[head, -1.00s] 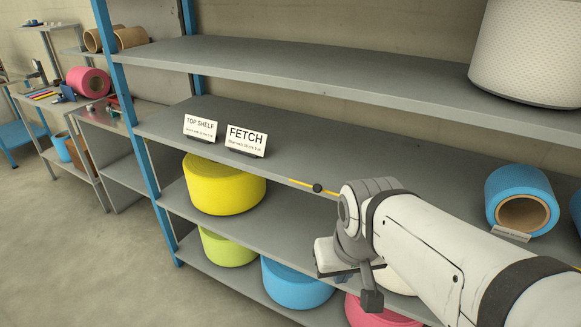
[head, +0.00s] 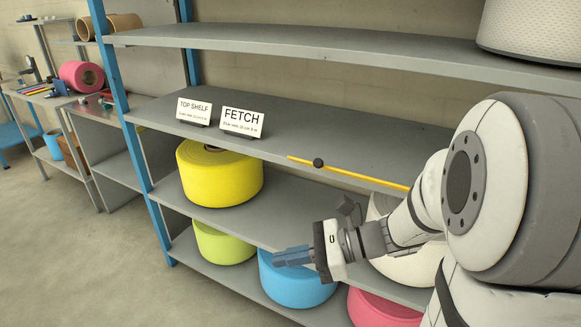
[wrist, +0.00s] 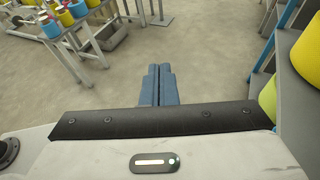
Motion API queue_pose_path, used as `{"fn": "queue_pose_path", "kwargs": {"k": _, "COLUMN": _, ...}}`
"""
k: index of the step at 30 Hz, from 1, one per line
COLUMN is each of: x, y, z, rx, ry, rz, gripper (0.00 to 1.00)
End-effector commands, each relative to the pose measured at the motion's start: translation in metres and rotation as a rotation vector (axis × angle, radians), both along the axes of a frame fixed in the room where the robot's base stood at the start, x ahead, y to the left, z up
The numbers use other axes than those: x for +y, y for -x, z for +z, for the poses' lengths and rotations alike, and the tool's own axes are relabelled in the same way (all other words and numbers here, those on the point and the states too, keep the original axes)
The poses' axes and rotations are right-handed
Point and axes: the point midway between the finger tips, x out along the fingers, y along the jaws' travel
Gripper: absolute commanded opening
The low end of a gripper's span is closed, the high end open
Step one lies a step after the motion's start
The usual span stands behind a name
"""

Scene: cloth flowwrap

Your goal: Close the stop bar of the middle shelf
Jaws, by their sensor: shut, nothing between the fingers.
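A yellow stop bar (head: 355,175) with a black knob (head: 318,162) near its left end runs along the front edge of the shelf that carries the cards. Its right end is hidden behind my arm. A lower shelf (head: 285,223) holds a yellow roll (head: 218,172) and a white roll partly behind my arm. My gripper (head: 278,259) points left, low in front of the rack, overlapping the blue roll in the head view and apart from the bar. Its blue-grey fingers are together and empty in the wrist view (wrist: 156,82), above open floor.
Green (head: 222,243), blue (head: 300,285) and pink (head: 380,308) rolls sit on the bottom shelf. A blue post (head: 129,125) bounds the rack at left. The floor (head: 80,255) there is clear.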

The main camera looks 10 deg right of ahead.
Motion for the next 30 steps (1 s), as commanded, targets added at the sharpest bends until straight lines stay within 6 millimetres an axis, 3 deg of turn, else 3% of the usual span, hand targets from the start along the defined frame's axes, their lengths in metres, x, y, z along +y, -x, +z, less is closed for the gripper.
{"fn": "queue_pose_path", "kwargs": {"k": 1, "x": -0.011, "y": -0.021, "z": -0.018, "rx": 0.083, "ry": -0.133, "rz": -0.118, "gripper": 0.0}}
{"fn": "queue_pose_path", "kwargs": {"k": 6, "x": -0.067, "y": -0.082, "z": -0.028, "rx": 0.266, "ry": -0.549, "rz": -0.443, "gripper": 0.0}}
{"fn": "queue_pose_path", "kwargs": {"k": 12, "x": -0.129, "y": -0.114, "z": -0.042, "rx": 0.333, "ry": -0.851, "rz": -0.651, "gripper": 0.0}}
{"fn": "queue_pose_path", "kwargs": {"k": 15, "x": -0.143, "y": -0.119, "z": -0.043, "rx": 0.339, "ry": -0.913, "rz": -0.691, "gripper": 0.0}}
{"fn": "queue_pose_path", "kwargs": {"k": 20, "x": -0.139, "y": -0.13, "z": -0.038, "rx": 0.342, "ry": -0.93, "rz": -0.7, "gripper": 0.0}}
{"fn": "queue_pose_path", "kwargs": {"k": 30, "x": -0.098, "y": -0.182, "z": -0.015, "rx": 0.342, "ry": -0.927, "rz": -0.694, "gripper": 0.0}}
